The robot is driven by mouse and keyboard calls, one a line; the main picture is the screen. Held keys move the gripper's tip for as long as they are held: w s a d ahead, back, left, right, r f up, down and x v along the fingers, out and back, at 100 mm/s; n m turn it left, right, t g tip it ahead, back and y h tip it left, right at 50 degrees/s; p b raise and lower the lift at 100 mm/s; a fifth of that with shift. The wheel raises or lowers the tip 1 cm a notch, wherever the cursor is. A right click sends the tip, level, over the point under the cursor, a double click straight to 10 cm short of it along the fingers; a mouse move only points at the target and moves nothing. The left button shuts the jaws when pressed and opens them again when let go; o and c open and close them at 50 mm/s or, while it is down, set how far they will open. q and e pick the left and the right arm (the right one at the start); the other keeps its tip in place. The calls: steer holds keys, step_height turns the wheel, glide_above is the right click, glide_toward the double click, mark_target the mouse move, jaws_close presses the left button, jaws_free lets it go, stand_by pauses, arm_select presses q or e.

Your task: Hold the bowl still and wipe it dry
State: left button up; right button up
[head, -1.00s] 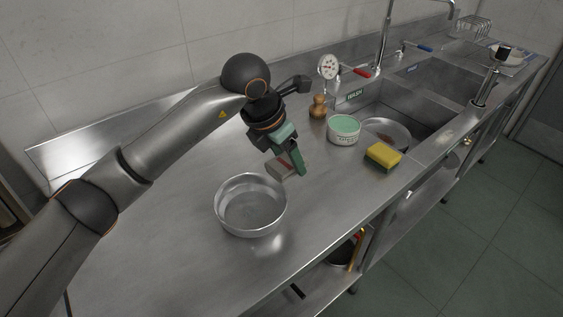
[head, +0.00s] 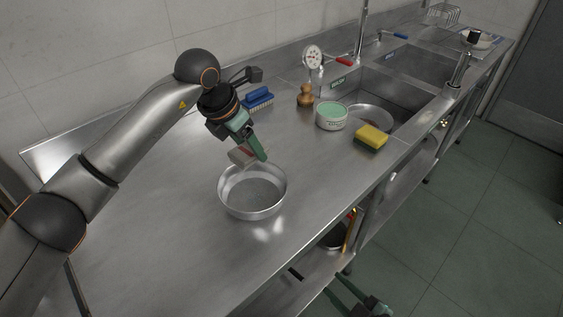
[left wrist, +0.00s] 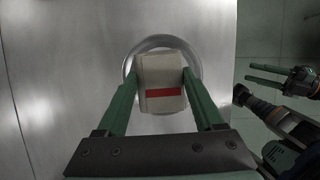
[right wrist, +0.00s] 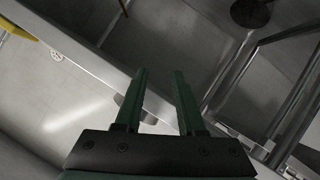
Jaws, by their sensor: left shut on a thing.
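A round steel bowl (head: 262,204) stands upright on the steel counter. My left gripper (head: 253,153) is shut on a folded pale cloth (head: 238,158) and holds it at the bowl's back rim. In the left wrist view the cloth (left wrist: 161,79) shows a red stripe and covers much of the bowl (left wrist: 198,63); I cannot tell whether they touch. My right gripper (head: 333,283) is open and empty, low beyond the counter's front edge. In the right wrist view its two fingers (right wrist: 160,74) stand apart near the counter edge.
Behind the bowl are a blue brush (head: 258,98) and a wooden-handled item (head: 305,96). A tub with a green top (head: 331,116) and a yellow sponge (head: 371,138) stand near the sink (head: 392,92). The counter left of the bowl is clear.

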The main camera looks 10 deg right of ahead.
steer(key=w+a+r+n+t+y, duration=0.1)
steer(key=w+a+r+n+y, duration=0.2)
steer(key=a+r+n+y, duration=0.45)
steer(key=w+a+r+n+t+y, duration=0.1)
steer(key=w+a+r+n+y, duration=0.25)
steer(key=r+n, duration=0.65)
steer(key=a+r+n+g+y, duration=0.45)
steer(key=a+n+g, duration=0.25)
steer(key=n, duration=0.4)
steer(key=n+g+h, duration=0.6)
steer(key=n+h, duration=1.3)
steer(key=n, duration=0.6)
glide_toward(279, 201)
steer(key=f, duration=0.7)
steer(key=w+a+f, duration=0.1)
steer(key=f, duration=0.2)
steer(key=shift+w+f, duration=0.15)
steer(key=shift+f, duration=0.05)
